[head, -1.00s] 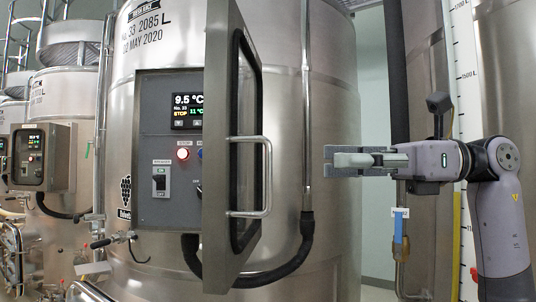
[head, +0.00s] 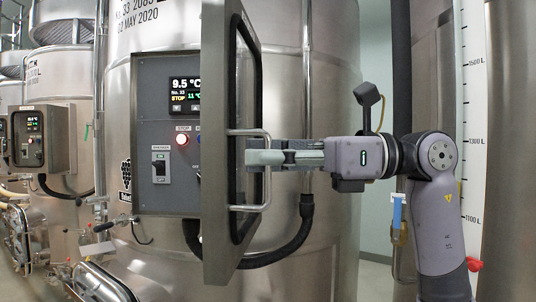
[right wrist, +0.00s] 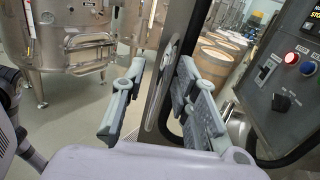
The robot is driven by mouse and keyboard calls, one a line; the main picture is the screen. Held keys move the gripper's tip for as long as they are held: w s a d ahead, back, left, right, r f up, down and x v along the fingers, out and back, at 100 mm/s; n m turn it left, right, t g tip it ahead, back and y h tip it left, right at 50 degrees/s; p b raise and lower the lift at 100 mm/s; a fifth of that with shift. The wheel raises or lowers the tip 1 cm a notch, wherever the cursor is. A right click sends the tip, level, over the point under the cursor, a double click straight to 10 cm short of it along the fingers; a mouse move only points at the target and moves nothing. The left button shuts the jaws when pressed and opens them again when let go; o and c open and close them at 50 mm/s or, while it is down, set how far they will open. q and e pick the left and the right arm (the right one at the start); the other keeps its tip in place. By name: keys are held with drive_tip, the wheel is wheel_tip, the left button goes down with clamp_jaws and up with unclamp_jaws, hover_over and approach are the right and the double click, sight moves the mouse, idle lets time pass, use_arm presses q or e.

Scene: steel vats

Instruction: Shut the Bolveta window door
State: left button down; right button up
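The window door (head: 222,150) of the grey control box (head: 160,190) stands swung open, seen nearly edge-on in the head view. Its D-shaped metal handle (head: 266,190) sticks out on the right side. My right gripper (head: 256,157) reaches in from the right at the handle's height, its fingertips overlapping the handle in the picture. In the right wrist view the fingers (right wrist: 160,105) are spread apart, with the dark door frame (right wrist: 186,40) and handle (right wrist: 161,85) showing between them. I cannot tell whether a finger touches the handle. My left gripper is not in view.
The box is mounted on a big steel vat (head: 320,100), with a display (head: 185,94), a lit red button (head: 182,140) and a switch on its face. A dark hose (head: 290,247) curves below the door. Wooden barrels (right wrist: 215,58) stand in the background.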

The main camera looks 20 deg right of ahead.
clamp_jaws()
idle(0.7)
